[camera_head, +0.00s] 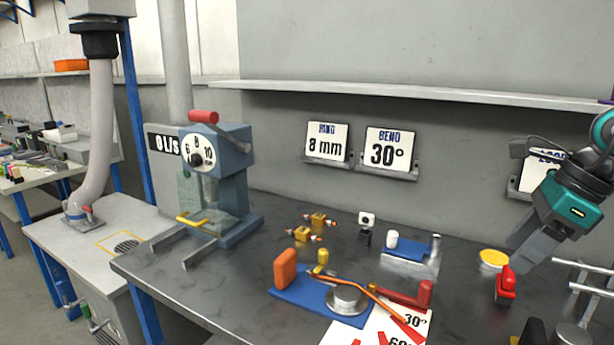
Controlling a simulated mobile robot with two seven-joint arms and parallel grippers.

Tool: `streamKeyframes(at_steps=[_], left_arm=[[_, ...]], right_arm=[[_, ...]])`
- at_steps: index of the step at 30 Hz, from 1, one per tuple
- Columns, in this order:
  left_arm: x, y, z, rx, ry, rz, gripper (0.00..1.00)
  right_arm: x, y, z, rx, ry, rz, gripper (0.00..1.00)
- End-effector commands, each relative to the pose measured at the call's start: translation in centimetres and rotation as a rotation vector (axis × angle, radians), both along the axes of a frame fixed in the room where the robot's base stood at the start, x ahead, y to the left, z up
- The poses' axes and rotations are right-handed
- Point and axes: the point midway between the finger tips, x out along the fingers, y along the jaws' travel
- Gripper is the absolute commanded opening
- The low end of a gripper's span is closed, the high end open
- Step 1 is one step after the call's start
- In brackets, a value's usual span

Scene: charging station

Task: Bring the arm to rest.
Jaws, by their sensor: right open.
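My right gripper (537,238) hangs at the right side of the head view, in front of the grey wall and above the bench's right part. It is teal and dark, and its grey fingers point down to the left. It is open and I see nothing between its fingers. The gap between the fingers is hard to make out from here. It is apart from the things on the bench. My left gripper is not in view.
A blue bending jig (290,293) with an orange rod stands on the dark bench (225,275). A red-handled object (505,285) and a yellow-topped cup (494,259) lie below my right gripper. A blue machine (232,160) stands left. A shelf (420,94) runs along the wall.

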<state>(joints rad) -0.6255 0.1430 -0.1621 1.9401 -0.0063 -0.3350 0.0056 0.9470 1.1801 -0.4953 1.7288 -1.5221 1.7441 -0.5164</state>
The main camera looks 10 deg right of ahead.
Motion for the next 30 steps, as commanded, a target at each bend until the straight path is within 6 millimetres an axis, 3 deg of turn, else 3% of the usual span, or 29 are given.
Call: streamKeyframes(at_steps=[1,3,8,12,16,19,23,26,30], left_arm=[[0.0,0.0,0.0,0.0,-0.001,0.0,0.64],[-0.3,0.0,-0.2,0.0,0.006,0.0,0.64],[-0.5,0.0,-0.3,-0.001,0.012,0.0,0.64],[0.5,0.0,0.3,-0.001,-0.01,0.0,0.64],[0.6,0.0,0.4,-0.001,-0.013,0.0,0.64],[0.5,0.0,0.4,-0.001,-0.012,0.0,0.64],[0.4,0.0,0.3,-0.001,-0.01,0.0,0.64],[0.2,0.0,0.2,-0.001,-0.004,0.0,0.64],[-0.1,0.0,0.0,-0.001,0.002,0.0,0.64]], right_arm=[[0.0,0.0,0.0,0.0,0.0,0.0,0.57],[0.9,4.2,-1.3,0.131,-0.035,0.041,0.57],[1.8,12.8,-1.8,0.473,-0.097,0.068,0.57],[1.7,19.3,-0.6,0.83,-0.109,0.016,0.57],[1.5,23.0,1.6,1.183,-0.077,-0.111,0.57],[1.8,24.0,3.1,1.443,-0.029,-0.262,0.57],[2.6,23.2,3.8,1.75,0.057,-0.523,0.57],[3.3,21.4,2.9,1.952,0.139,-0.775,0.57],[3.8,18.1,-0.9,2.164,0.268,-1.2,0.57]])
